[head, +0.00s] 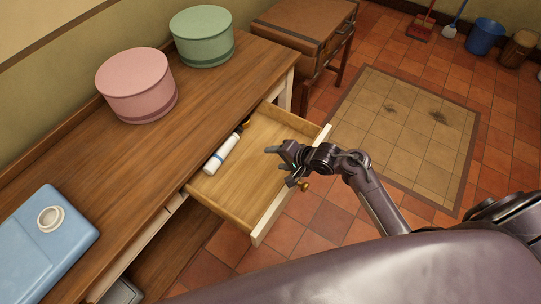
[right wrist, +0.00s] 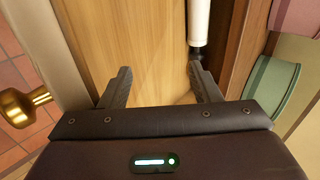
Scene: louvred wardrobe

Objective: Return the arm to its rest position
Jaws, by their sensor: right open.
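My right gripper (head: 280,164) is open and empty above the open drawer (head: 238,190) of the wooden table. Its two fingers also show apart in the right wrist view (right wrist: 162,85), with the drawer's bare floor between and beyond them. My right arm (head: 375,195) reaches in from the right over the drawer front. My left gripper is not in view.
The drawer's brass knob (right wrist: 25,106) is close beside my right gripper. A pink round box (head: 136,86), a green round box (head: 202,37) and a blue container (head: 42,240) stand on the table (head: 165,140). A brown case (head: 305,30) is behind.

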